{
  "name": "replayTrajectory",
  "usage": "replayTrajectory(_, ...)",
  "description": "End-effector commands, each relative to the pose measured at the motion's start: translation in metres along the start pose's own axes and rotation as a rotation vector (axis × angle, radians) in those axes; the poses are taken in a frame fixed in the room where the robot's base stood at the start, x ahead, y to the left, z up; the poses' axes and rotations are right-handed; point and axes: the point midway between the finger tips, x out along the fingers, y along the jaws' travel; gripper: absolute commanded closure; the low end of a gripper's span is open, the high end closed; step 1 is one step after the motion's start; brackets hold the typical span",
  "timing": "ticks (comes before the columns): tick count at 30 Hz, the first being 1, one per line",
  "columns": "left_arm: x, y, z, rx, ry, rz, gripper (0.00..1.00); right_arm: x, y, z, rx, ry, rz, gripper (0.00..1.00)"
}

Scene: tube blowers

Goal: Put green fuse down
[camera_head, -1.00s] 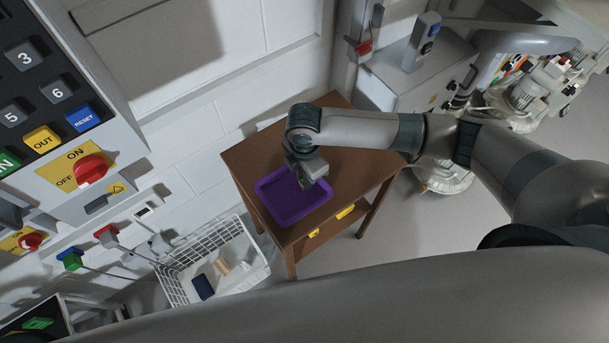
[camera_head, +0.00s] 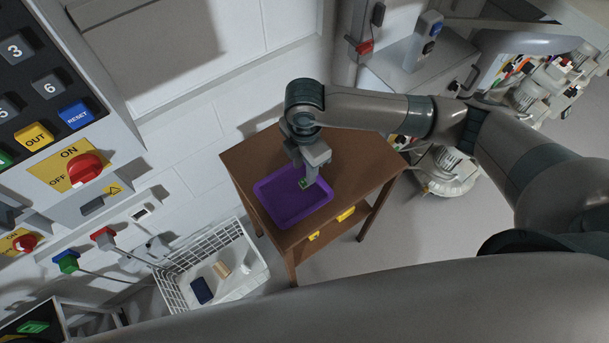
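The green fuse (camera_head: 304,184) shows as a small green patch at the fingertips of my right gripper (camera_head: 307,178). Most of it is hidden by the fingers. My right gripper points down over the purple tray (camera_head: 283,218), near its upper right rim, and appears shut on the fuse. I cannot tell whether the fuse touches the tray's floor. The tray stands on the brown wooden table (camera_head: 354,160) and its visible floor is bare. My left gripper is not in view.
A white wire basket (camera_head: 240,287) with a few small items stands left of the table. A control panel (camera_head: 50,130) with keys and red switches is at the left. A white wall backs the table. Yellow items (camera_head: 346,214) sit on the table's lower shelf.

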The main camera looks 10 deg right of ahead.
Motion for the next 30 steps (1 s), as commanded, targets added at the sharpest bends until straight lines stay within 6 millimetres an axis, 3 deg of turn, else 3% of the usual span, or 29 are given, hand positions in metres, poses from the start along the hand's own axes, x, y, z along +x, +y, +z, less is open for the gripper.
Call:
replayTrajectory(6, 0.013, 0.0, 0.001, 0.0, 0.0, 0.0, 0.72, -0.036, 0.001, 0.0, -0.001, 0.0, 0.004, 0.65)
replayTrajectory(12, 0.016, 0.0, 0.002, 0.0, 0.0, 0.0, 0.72, -0.056, 0.0, 0.0, 0.0, 0.0, 0.001, 0.65)
replayTrajectory(30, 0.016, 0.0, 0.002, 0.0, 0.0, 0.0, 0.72, -0.061, 0.0, 0.0, 0.0, 0.0, 0.0, 0.65)
